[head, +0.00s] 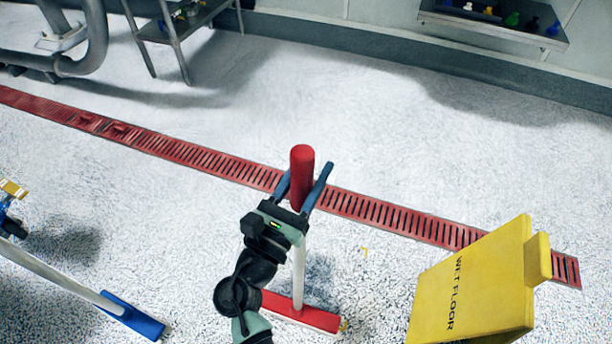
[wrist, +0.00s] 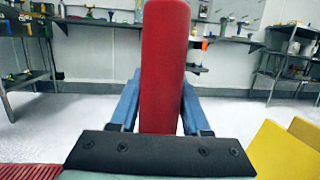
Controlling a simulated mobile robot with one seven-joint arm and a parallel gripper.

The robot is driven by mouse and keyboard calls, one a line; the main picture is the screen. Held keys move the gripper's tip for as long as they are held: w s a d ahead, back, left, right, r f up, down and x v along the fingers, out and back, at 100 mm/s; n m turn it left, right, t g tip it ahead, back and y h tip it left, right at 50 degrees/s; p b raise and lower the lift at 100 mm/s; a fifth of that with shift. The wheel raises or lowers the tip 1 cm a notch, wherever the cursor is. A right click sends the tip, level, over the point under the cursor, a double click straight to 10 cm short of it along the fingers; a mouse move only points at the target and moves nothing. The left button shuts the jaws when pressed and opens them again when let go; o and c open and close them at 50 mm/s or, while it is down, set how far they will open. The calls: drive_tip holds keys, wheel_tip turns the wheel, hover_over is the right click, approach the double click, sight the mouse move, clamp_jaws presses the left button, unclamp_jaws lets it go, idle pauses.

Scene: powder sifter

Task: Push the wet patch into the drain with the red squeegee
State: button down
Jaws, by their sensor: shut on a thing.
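The red squeegee stands nearly upright, with its red grip (head: 302,165) at the top, a white pole (head: 298,270) and a red head (head: 302,311) low at the floor. My gripper (head: 302,187) is shut on the red grip, one blue finger on each side. The grip also fills the middle of the wrist view (wrist: 165,70). The red slotted drain (head: 390,214) crosses the floor from upper left to lower right, beyond the squeegee head. I cannot clearly make out the wet patch on the speckled white floor. My arm hides part of the head and floor.
A yellow wet-floor sign (head: 480,285) stands at the right, close to the drain. A blue squeegee (head: 133,316) is at the lower left. A metal rack (head: 172,35) and pipes (head: 90,50) stand at the back left.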

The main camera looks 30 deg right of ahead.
drive_tip(key=w+d+b, duration=1)
drive_tip(key=w+d, duration=0.3)
drive_tip(key=d, duration=0.3)
drive_tip(key=shift+d+f+b, duration=0.3)
drive_tip(key=shift+d, duration=0.05)
idle(2.0)
drive_tip(key=w+d+b, duration=0.6)
drive_tip(key=d+b, duration=0.2)
drive_tip(key=b, duration=0.6)
drive_tip(key=shift+w+f, duration=0.15)
drive_tip(key=shift+f, duration=0.25)
idle(0.7)
drive_tip(key=shift+w+d+b, duration=0.2)
drive_tip(key=shift+w+b, duration=0.05)
drive_tip(key=shift+b, duration=0.7)
drive_tip(key=shift+w+d+b, duration=0.25)
drive_tip(key=shift+d+b, duration=0.2)
drive_tip(key=shift+b, duration=1.15)
